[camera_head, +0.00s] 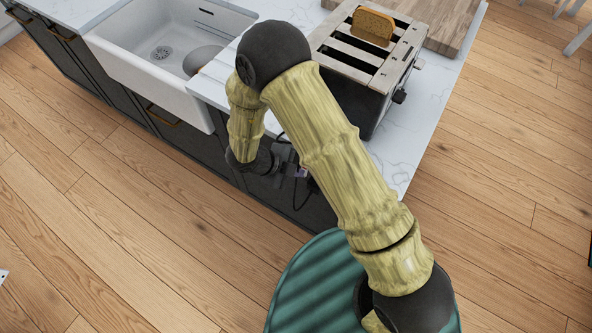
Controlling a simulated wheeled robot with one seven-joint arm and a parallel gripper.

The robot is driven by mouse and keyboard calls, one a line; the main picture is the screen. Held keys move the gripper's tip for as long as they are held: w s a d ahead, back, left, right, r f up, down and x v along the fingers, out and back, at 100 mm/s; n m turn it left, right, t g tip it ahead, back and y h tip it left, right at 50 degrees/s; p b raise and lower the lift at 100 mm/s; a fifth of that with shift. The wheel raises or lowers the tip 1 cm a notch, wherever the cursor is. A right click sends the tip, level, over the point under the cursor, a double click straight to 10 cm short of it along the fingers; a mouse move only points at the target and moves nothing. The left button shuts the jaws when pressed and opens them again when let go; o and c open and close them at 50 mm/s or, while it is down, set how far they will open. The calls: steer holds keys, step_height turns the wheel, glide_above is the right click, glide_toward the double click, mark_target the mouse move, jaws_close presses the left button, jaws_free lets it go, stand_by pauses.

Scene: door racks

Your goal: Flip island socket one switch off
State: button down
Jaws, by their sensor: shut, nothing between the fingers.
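The island (440,105) has a white marble top and dark sides. My arm rises in front of it, bends over at the elbow and comes down beside the island's dark side. My gripper (297,171) is small in the picture, shut and empty, close to that dark side below the countertop edge. My forearm and wrist cover part of this area. I cannot make out the island socket or its switches. Thin dark loops, perhaps a cable, show around the gripper, and I cannot tell whether the gripper touches anything.
A toaster (364,70) with a slice of bread (372,27) stands on the countertop near its edge. A wooden board (446,22) lies behind it. A white sink (140,58) is set in at the left.

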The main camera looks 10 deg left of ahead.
steer(key=shift+r, duration=0.1)
steer(key=shift+r+p, duration=0.75)
steer(key=shift+p, duration=0.1)
steer(key=shift+s, duration=0.1)
steer(key=v, duration=1.2)
steer(key=shift+s+d, duration=0.2)
steer(key=shift+s, duration=0.2)
steer(key=shift+w+f, duration=0.1)
